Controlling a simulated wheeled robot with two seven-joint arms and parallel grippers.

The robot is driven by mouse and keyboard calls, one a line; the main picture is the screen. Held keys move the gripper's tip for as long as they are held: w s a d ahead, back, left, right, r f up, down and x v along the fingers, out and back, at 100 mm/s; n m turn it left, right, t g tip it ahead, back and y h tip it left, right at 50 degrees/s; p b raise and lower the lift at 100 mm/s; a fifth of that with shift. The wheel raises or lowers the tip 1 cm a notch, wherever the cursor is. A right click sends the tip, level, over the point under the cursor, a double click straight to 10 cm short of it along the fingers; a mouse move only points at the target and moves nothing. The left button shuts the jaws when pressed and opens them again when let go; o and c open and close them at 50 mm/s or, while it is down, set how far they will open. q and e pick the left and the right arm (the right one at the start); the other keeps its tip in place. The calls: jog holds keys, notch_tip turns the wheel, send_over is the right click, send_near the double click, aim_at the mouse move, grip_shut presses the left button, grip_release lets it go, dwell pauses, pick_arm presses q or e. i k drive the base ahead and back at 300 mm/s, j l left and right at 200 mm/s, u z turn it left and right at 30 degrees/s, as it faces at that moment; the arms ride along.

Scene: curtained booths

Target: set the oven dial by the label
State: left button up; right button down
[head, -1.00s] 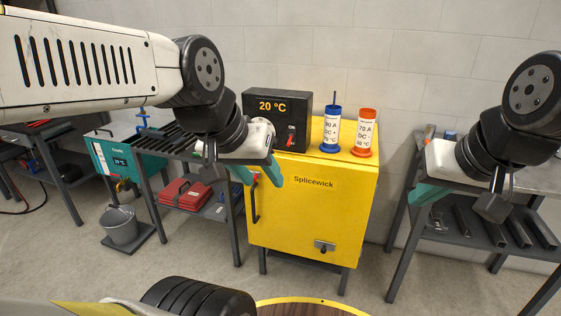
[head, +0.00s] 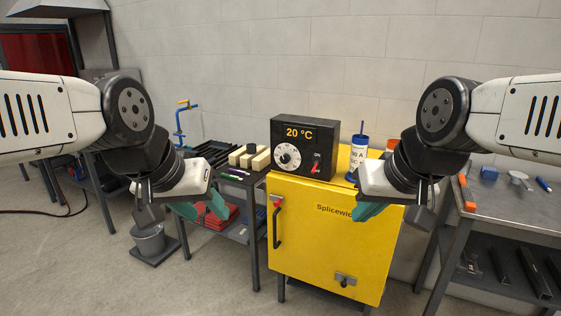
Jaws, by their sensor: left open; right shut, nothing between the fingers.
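The yellow Splicewick oven (head: 325,232) stands in the middle, its door shut. On it sits a black control box (head: 330,133) with a display reading 20 °C. Its white dial (head: 288,156) with a black knob is in full view; its marks are too small to read. A blue-capped canister (head: 357,155) and an orange-capped canister (head: 392,145) stand behind my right gripper, their labels largely covered. My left gripper (head: 203,208) is open and empty, left of the oven. My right gripper (head: 368,211) is shut and empty before the oven's right side, apart from the dial.
A dark rack table (head: 240,180) with pale blocks, pens and a blue clamp (head: 181,125) stands left of the oven. A metal bench (head: 510,207) with small items stands at the right. A red switch (head: 317,167) is beside the dial.

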aim_at(285, 158)
jog(key=z, duration=0.9)
jog(key=u, duration=0.9)
jog(key=i+j+u, duration=0.25)
jog(key=u, duration=0.15)
jog(key=i+j+u, duration=0.15)
jog(key=u, duration=0.25)
jog(key=i, duration=0.1)
